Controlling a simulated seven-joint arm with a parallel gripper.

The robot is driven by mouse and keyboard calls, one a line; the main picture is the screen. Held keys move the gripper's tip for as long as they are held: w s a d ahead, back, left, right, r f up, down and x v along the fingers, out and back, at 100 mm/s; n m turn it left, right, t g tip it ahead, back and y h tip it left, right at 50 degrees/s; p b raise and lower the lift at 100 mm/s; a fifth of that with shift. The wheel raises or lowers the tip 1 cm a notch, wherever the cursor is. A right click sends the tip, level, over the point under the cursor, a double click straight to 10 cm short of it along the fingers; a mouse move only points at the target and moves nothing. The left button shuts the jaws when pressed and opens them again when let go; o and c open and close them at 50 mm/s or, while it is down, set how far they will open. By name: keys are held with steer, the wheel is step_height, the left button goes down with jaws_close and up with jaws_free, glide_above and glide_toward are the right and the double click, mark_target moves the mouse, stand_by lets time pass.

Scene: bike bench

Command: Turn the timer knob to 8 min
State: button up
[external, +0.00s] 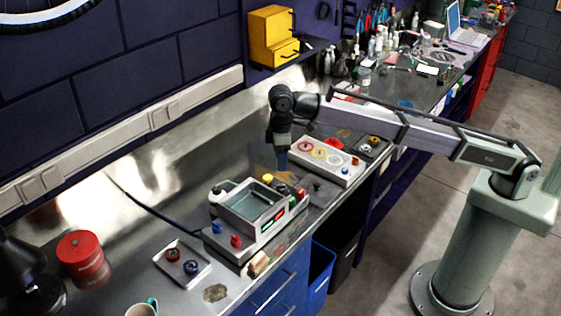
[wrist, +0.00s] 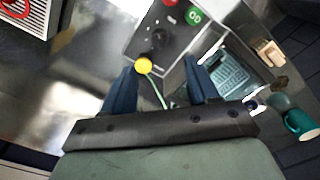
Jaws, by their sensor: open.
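A black knob (wrist: 158,38) sits on a dark panel (wrist: 178,36) at the top of the wrist view. I take it for the timer knob; its marks are too small to read. A yellow button (wrist: 143,65) is nearer my fingers, and it also shows in the external view (external: 267,178). In the external view my gripper (external: 282,170) points down over the far end of the metal-basin unit (external: 243,232).
The basin (wrist: 226,72) lies beside my right finger in the wrist view. A control box with coloured rings (external: 325,160) stands behind the unit. A small tray with two knobs (external: 183,264), a red tin (external: 82,255) and a teal mug (external: 143,308) are toward the front left.

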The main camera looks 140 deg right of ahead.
mark_target(281, 185)
step_height(281, 185, down, 11)
steer(key=shift+f, duration=0.1)
stand_by(0.3)
steer(key=shift+c, duration=0.2)
steer(key=c, duration=1)
steer(key=shift+n, duration=1)
steer(key=o, duration=1)
steer(key=shift+o, duration=0.2)
